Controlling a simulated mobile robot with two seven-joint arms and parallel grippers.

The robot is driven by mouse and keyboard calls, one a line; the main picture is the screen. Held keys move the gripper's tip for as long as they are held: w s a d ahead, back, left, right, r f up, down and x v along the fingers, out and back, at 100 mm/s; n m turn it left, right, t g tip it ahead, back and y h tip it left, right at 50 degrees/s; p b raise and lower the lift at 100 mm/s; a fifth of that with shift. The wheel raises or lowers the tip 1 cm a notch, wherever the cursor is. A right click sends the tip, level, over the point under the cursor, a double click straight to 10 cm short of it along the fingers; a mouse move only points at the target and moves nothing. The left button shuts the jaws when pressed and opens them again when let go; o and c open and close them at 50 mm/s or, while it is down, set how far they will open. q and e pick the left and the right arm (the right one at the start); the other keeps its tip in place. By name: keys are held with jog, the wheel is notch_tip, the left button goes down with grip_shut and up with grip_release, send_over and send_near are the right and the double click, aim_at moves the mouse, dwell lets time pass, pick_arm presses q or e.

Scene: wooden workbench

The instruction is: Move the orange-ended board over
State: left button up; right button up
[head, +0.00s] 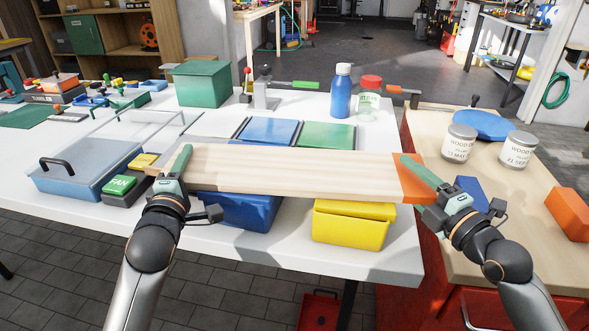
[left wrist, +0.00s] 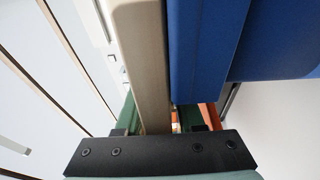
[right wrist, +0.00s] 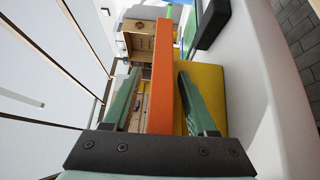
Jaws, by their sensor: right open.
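The long pale wooden board (head: 290,170) lies across the front of the white table, over the blue bin (head: 240,210) and the yellow bin (head: 352,224). Its orange end (head: 414,184) is on the right. My left gripper (head: 180,165) is at the plain end; in the left wrist view the board (left wrist: 152,70) runs between its fingers, but firm contact is unclear. My right gripper (head: 425,175) is at the orange end, open, with the orange edge (right wrist: 161,90) between its fingers and gaps on both sides.
A wooden-topped red cabinet (head: 470,250) stands right, carrying white tins (head: 459,143) and an orange block (head: 570,212). Behind the board are blue (head: 268,131) and green lids (head: 328,135) and two bottles. A blue tray (head: 85,172) and green FAN box (head: 122,187) stand left.

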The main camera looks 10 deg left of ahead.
pick_arm(q)
jog(key=shift+w, duration=0.15)
pick_arm(e)
jog(key=shift+w, duration=0.15)
pick_arm(q)
grip_shut()
pick_arm(e)
jog(key=c, duration=0.6)
grip_shut()
pick_arm(q)
jog(key=shift+r, duration=0.1)
pick_arm(e)
jog(key=shift+r, duration=0.1)
